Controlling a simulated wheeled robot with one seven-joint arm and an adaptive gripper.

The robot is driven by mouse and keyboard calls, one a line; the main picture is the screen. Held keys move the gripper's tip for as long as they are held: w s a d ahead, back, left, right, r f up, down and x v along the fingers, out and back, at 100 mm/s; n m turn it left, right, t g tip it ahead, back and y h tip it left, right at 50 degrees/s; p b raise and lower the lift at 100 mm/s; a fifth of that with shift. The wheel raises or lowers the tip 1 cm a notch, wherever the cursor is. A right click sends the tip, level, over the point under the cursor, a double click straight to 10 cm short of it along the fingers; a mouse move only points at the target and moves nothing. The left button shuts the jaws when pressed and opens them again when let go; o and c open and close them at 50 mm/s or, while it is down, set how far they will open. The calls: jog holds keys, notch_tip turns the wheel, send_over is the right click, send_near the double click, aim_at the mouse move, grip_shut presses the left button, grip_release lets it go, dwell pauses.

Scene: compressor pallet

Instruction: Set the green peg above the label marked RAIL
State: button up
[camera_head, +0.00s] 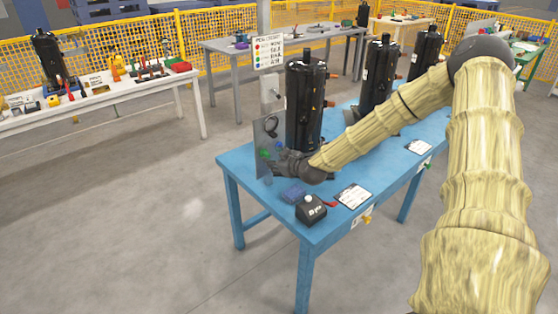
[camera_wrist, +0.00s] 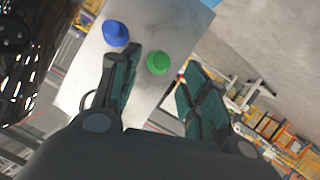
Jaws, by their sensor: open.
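The green peg (camera_wrist: 158,63) sticks out of an upright grey metal panel (camera_head: 263,132) at the left end of the blue table. In the head view the green peg (camera_head: 264,154) shows small beside my gripper (camera_head: 276,163). In the wrist view my gripper (camera_wrist: 160,80) is open, its two dark fingers either side of the green peg and apart from it. A blue peg (camera_wrist: 116,33) is on the same panel, left of and above the green one. A legend sign (camera_head: 268,51) with coloured dots stands behind; its words are too small to read surely, and I cannot make out the RAIL label.
A tall black compressor (camera_head: 304,105) stands right behind the panel, close to my gripper; it also fills the left of the wrist view (camera_wrist: 25,60).

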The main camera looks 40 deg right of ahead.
aim_at(268, 156)
jog(key=shift+x, duration=2.35)
jog(key=shift+a, duration=0.1)
grip_shut()
